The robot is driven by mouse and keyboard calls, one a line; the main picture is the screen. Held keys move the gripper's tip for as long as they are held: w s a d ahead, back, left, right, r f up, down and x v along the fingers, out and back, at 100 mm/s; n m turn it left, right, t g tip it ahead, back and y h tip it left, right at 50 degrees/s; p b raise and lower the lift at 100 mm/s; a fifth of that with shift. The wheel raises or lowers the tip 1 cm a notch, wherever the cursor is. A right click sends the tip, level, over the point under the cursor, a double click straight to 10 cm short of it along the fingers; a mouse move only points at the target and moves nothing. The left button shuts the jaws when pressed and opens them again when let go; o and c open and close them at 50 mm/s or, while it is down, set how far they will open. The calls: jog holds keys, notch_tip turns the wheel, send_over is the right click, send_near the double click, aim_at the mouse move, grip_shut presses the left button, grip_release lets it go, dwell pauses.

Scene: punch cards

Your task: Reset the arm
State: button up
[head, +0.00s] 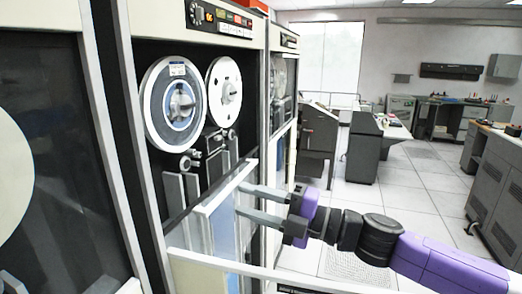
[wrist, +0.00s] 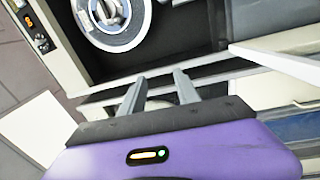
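My gripper (head: 240,200) is at the end of my purple and black arm, which reaches in from the right in the head view. Its two grey fingers point left at the tape cabinet (head: 258,80), close to the edge of its glass window. In the wrist view my gripper (wrist: 160,82) shows its two fingers spread apart with nothing held between them. Whether a finger touches the cabinet or its window frame (head: 222,187) I cannot tell.
Two tape reels, a blue-ringed one (head: 173,104) and a white one (head: 224,92), sit in the cabinet. Grey consoles (head: 364,148) stand further back, and a counter (head: 497,170) is at the right. Tiled floor (head: 425,185) lies open between them.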

jog(key=s+a+r+m+t+y+b, duration=0.1)
jog(key=s+a+r+m+t+y, duration=0.1)
jog(key=s+a+r+m+y, duration=0.35)
jog(key=s+d+r+m+t+h+b, duration=0.25)
jog(key=s+d+m+t+h, duration=0.2)
jog(key=d+m+t, duration=0.45)
jog(key=s+d+f+m+t+h+b, duration=0.1)
jog(key=s+d+f+m+t+h, duration=0.1)
jog(key=s+d+f+m+h, duration=0.35)
jog(key=s+d+f+m+t+h+b, duration=0.1)
jog(key=s+d+f+m+t+h, duration=0.1)
jog(key=f+m+h, duration=0.6)
jog(key=s+d+f+m+t+h+b, duration=0.1)
jog(key=s+d+f+m+t+h, duration=0.2)
jog(key=f+m+h, duration=0.35)
jog(key=s+d+f+n+g+b, duration=0.1)
jog(key=s+d+f+g, duration=0.1)
jog(key=s+f, duration=0.5)
jog(key=s+d+f+n+g+b, duration=0.1)
jog(key=s+d+f+g, duration=0.2)
jog(key=s+f, duration=0.4)
jog(key=s+d+f+n+g+b, duration=0.1)
jog(key=s+d+f+g, duration=0.2)
jog(key=s+f, duration=0.4)
jog(key=s+g, duration=0.1)
jog(key=s, duration=0.3)
jog(key=shift+s+f+g+y, duration=0.35)
jog(key=shift+g+y, duration=0.05)
jog(key=shift+w+a, duration=0.1)
jog(key=shift+c, duration=0.4)
